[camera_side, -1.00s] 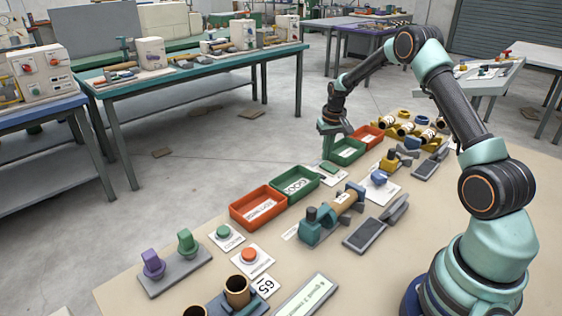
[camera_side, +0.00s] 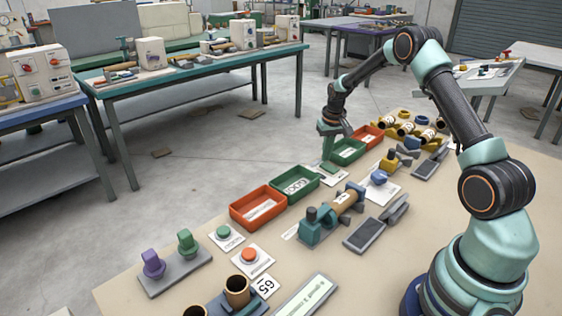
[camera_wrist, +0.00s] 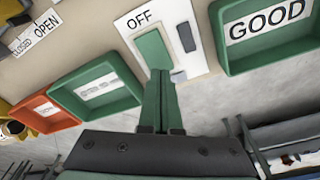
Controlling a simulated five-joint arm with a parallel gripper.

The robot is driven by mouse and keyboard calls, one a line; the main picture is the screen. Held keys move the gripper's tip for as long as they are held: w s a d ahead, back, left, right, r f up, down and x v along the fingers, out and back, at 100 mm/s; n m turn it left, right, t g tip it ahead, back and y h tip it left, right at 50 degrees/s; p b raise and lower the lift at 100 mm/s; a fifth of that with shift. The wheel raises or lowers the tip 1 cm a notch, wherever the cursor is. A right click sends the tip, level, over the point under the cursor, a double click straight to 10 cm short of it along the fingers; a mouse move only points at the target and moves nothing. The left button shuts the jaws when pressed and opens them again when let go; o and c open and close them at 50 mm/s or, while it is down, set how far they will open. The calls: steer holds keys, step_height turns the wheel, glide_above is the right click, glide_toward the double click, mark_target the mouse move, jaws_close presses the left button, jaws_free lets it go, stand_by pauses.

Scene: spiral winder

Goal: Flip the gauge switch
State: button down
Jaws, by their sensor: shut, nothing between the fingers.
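The gauge switch is a green rocker (camera_wrist: 154,49) on a white card (camera_wrist: 133,19) printed OFF, with small dark grey pieces beside it. In the side view the green switch (camera_side: 329,168) lies between the two green trays. My gripper (camera_wrist: 161,78) is shut and empty, and its fingertips point at the near end of the rocker in the wrist view. In the side view my gripper (camera_side: 327,157) is just above the switch. I cannot tell whether the tips touch it.
A green tray marked GOOD (camera_wrist: 219,45) and another green tray (camera_wrist: 57,91) flank the switch closely. Orange trays (camera_side: 236,215) stand at both ends of the row. A blue-ended winder (camera_side: 312,228) with a brown roll stands nearer on the beige table.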

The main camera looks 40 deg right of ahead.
mark_target(326, 164)
steer(key=shift+f, duration=0.8)
stand_by(0.4)
steer(key=shift+r, duration=3.6)
